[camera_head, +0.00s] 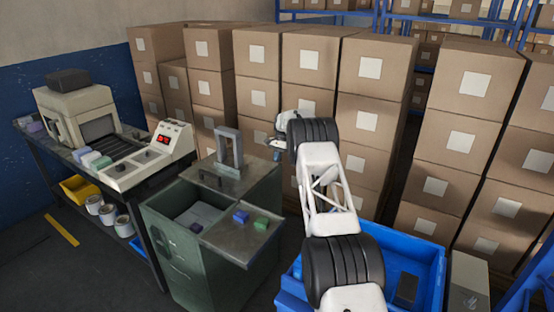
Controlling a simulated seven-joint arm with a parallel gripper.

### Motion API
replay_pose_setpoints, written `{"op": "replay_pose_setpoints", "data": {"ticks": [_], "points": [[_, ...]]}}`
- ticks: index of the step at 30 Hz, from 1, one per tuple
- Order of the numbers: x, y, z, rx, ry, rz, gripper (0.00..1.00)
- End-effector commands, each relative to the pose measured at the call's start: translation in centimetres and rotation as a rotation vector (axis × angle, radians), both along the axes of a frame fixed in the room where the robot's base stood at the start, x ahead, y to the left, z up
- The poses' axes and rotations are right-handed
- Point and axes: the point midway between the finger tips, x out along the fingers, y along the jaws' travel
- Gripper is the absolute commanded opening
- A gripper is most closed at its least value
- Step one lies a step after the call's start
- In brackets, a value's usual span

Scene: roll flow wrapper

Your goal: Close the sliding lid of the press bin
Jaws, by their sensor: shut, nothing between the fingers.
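The press bin (176,257) is a dark green box at the centre left. Its top is partly open, and a grey inside (200,216) shows through the opening. A flat grey panel (225,238) lies at the front right of the opening and juts past the bin's side. A grey upright arch (229,147) stands on the rear plate (222,178). I cannot tell for sure which plate is the sliding lid. My gripper (276,154) is small in view, shut and empty, above and to the right of the rear plate, apart from the arch.
A blue block (241,216) and a green block (261,224) sit on the front panel. A wrapper machine (75,114) and control box (152,155) stand on the left bench. Stacked cartons (260,77) close off the back. A blue crate (425,262) is at the right.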

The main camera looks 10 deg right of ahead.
Motion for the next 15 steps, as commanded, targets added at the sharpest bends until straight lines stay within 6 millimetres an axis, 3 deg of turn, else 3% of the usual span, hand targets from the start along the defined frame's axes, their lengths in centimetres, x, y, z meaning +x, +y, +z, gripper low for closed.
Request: {"op": "replay_pose_setpoints", "data": {"ticks": [15], "points": [[-0.73, 0.72, 0.04, 0.0, 0.001, 0.0, 0.0]]}}
